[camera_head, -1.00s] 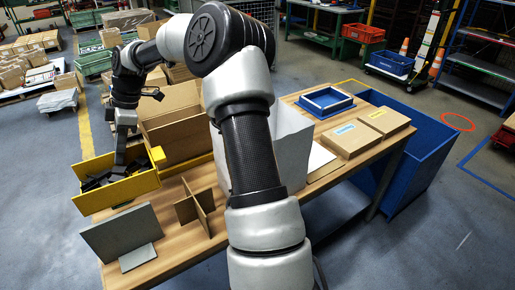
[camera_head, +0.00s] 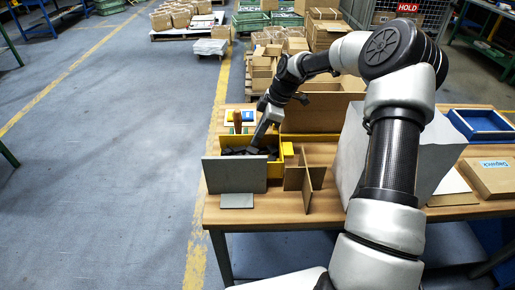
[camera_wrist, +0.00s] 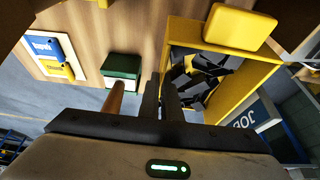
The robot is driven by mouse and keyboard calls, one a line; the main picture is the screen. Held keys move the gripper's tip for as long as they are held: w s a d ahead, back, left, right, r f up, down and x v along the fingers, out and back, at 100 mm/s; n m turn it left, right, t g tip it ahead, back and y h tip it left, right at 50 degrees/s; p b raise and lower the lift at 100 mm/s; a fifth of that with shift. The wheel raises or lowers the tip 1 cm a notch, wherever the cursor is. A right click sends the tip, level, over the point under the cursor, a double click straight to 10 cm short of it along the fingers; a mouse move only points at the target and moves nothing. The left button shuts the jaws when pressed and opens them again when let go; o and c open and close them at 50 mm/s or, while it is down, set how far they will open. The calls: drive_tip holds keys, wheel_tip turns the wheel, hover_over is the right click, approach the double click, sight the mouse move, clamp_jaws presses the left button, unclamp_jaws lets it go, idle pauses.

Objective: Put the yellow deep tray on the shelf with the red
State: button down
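The yellow deep tray (camera_head: 284,152) stands at the left end of the wooden table, with several dark flat parts inside. A grey upright plate hides most of its near side. In the wrist view the tray (camera_wrist: 222,97) lies at upper right, its side wall running down to the fingers. My gripper (camera_head: 256,146) points down at the tray; in the wrist view its two dark fingers (camera_wrist: 162,88) are close together at this wall and look shut on it. The pinch itself is partly hidden. I cannot make out the shelf with the red now.
The grey plate (camera_head: 235,173) and crossed cardboard dividers (camera_head: 307,180) stand near the tray. A cardboard box (camera_head: 320,112) is behind and a big grey block (camera_head: 350,150) to the right. A green box (camera_wrist: 121,70) is beside the tray. The floor at left is clear.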

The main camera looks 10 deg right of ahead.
sight(256, 149)
drive_tip(key=shift+f+b, duration=0.3)
drive_tip(key=shift+f, duration=1.95)
drive_tip(key=shift+f, duration=0.15)
drive_tip(key=c, duration=2)
unclamp_jaws()
